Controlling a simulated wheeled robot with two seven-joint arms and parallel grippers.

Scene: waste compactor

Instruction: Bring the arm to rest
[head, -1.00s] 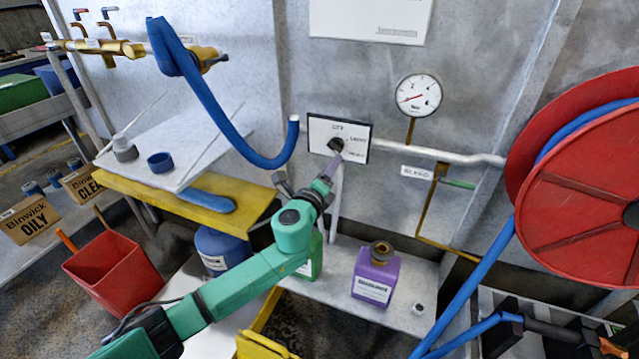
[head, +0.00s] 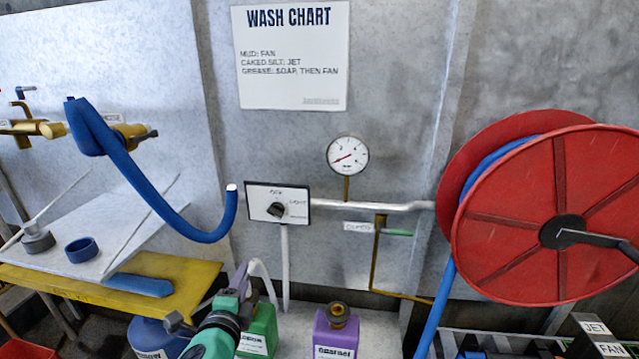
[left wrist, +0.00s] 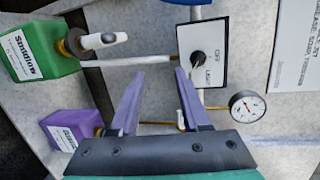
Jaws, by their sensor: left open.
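My left arm comes in from the bottom of the head view. Its gripper (head: 240,282) is below the white switch panel (head: 262,190) and away from the panel's black knob (head: 278,209). In the left wrist view the two purple-grey fingers (left wrist: 158,76) are spread apart with nothing between them. The panel (left wrist: 205,80) and its knob (left wrist: 197,57) show beyond the fingertips, untouched. My right gripper is not in view.
A green bottle (head: 262,330) stands close beside my left gripper, with a purple bottle (head: 336,335) to its right. A pressure gauge (head: 348,156) hangs on the wall. A red hose reel (head: 510,225) fills the right. A yellow-edged bench (head: 190,280) is at left.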

